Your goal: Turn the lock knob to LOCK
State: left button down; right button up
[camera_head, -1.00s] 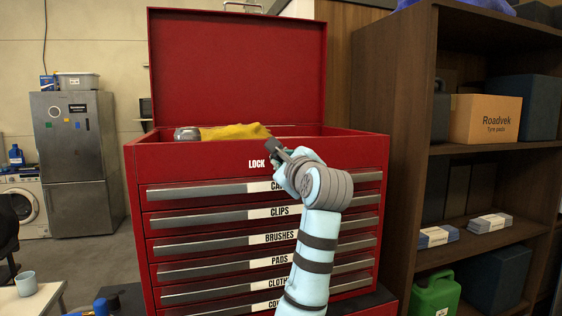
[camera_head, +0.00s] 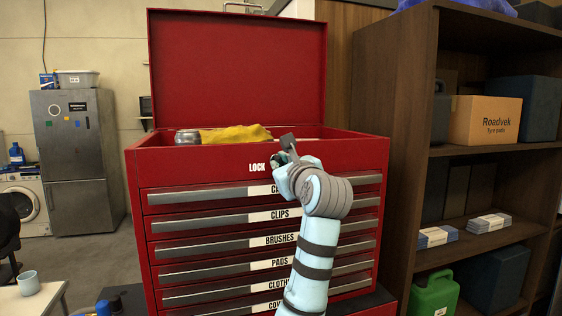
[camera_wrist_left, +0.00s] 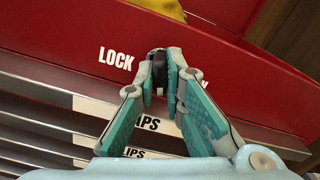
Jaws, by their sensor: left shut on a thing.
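The red tool chest (camera_head: 160,160) stands in front of me with its lid up. The word LOCK (camera_head: 257,168) is printed in white on its front strip, above the drawers; it also shows in the wrist view (camera_wrist_left: 115,58). The dark lock knob (camera_wrist_left: 159,70) is just right of that word. My left gripper (camera_head: 283,155) is at the front strip; in the left wrist view its fingertips (camera_wrist_left: 160,85) are closed on the knob from both sides. The fingers hide much of the knob and any marking to its right, so its pointing direction is unclear. My right gripper is out of view.
A yellow cloth (camera_head: 235,134) and a grey object (camera_head: 187,136) lie in the chest's open top. Labelled drawers (camera_head: 280,240) are shut below the strip. A dark shelf unit (camera_head: 393,150) stands close on the right, with a cardboard box (camera_head: 485,120).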

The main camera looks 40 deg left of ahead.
pick_arm(q)
jog(key=m+p, duration=0.1)
jog(key=m, duration=0.2)
jog(key=shift+r+m+p, duration=0.2)
jog(key=shift+m+p, duration=0.2)
jog(key=m+p, duration=0.1)
jog(key=m, duration=0.1)
jog(key=shift+m+p, duration=0.4)
jog(key=m+p, duration=0.4)
jog(key=shift+r, duration=0.1)
jog(key=shift+m+p, duration=1.05)
jog(key=shift+m, duration=0.25)
jog(key=shift+f, duration=0.2)
jog(key=c, duration=1.7)
grip_release()
